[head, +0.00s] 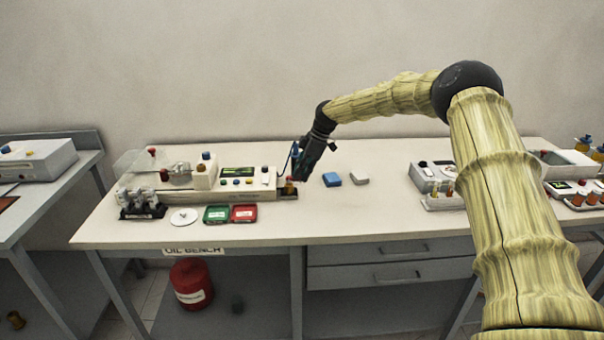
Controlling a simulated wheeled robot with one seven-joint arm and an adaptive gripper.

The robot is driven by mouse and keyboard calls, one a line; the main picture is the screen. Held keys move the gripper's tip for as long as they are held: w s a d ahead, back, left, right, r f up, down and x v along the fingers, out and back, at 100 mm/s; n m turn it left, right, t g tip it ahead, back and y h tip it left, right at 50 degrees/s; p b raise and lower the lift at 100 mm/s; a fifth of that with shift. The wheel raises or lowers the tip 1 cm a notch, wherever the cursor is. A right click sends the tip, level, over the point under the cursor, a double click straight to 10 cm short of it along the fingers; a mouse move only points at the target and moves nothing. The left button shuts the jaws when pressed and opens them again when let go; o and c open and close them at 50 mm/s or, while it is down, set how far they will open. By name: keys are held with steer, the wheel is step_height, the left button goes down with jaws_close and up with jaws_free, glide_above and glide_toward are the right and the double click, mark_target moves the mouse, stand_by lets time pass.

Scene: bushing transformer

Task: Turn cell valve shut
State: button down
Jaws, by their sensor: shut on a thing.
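My gripper (299,176) reaches down from the upper right to the right end of the long white instrument (262,184) on the oil bench. It is shut on a small part there, mostly hidden by the fingers. I cannot tell from this view whether that part is the cell valve or how it is turned. A small orange-red piece (289,187) shows just left of the fingertips, low by the instrument's end. The instrument has a dark display (237,171) and several coloured knobs. A clear-covered chamber (150,163) is at its left end.
A green tray (216,214) and a red tray (244,213) lie in front of the instrument, beside a white disc (184,217). A blue block (332,179) and a grey block (359,178) lie to the right. The bench front (350,219) is clear.

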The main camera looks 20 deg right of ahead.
steer(key=shift+d, duration=0.1)
steer(key=c, duration=1.4)
jaws_free()
steer(key=shift+c, duration=0.2)
steer(key=v, duration=1.2)
steer(key=shift+f, duration=0.1)
